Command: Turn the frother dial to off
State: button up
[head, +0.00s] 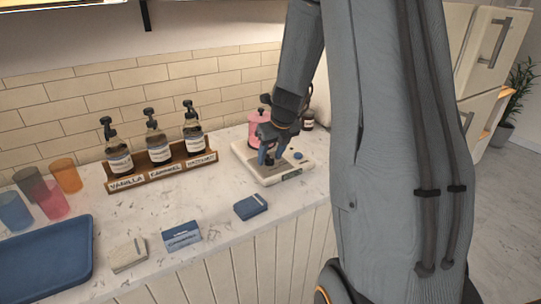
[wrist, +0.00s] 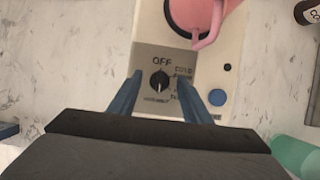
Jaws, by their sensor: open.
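The frother has a cream base (head: 262,176) on the counter, with a pink pitcher (head: 256,130) on its back part. In the wrist view, its black dial (wrist: 159,80) sits on a grey plate with OFF printed above and other labels around it. A light mark on the knob seems to face down, away from OFF, but it is small. My gripper (wrist: 160,77) is open, with one blue finger on each side of the dial. I cannot tell whether the fingers touch it. In the head view my gripper (head: 268,158) is over the frother's base and hides the dial.
A blue button (wrist: 217,97) is right of the dial. The pitcher's pink handle (wrist: 209,30) is just beyond it. A syrup rack (head: 160,173) with bottles stands left of the frother. Small boxes, including a dark blue one (head: 250,207), lie in front. Cups and a blue tray (head: 40,262) are farther left.

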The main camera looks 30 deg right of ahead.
jog(key=c, duration=1)
